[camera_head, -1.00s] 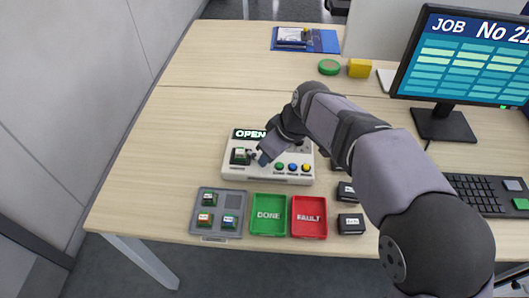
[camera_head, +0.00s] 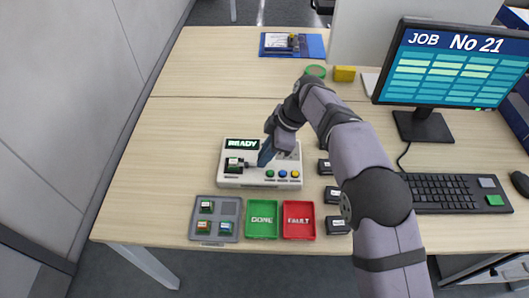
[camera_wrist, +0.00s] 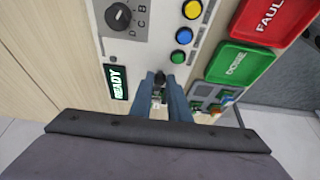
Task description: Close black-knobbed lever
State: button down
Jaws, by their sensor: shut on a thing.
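The white test device (camera_head: 232,182) stands on the table, and its display (camera_head: 242,143) reads READY. My gripper (camera_head: 264,157) is low over the device, just right of the socket. In the wrist view, the black knob (camera_wrist: 160,77) shows at the tips of my blue fingers (camera_wrist: 168,92), which are shut on the lever. The lever's arm is mostly hidden between the fingers. The display (camera_wrist: 118,82) also reads READY there.
Green, blue and yellow buttons (camera_head: 283,174) lie close to my gripper's right, and a dial (camera_wrist: 118,17) is on the panel. A grey chip tray (camera_head: 239,208), green DONE tray (camera_head: 262,235) and red FAULT tray (camera_head: 299,234) stand in front. Black boxes (camera_head: 338,225) stand at right.

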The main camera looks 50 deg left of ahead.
jog(key=shift+a, duration=0.1)
dwell(0.3)
jog(key=c, duration=1.7)
grip_release()
jog(key=shift+o, duration=0.2)
jog(key=v, duration=0.7)
jog(key=shift+r+b, duration=0.2)
jog(key=shift+b, duration=0.1)
jog(key=shift+w, duration=0.1)
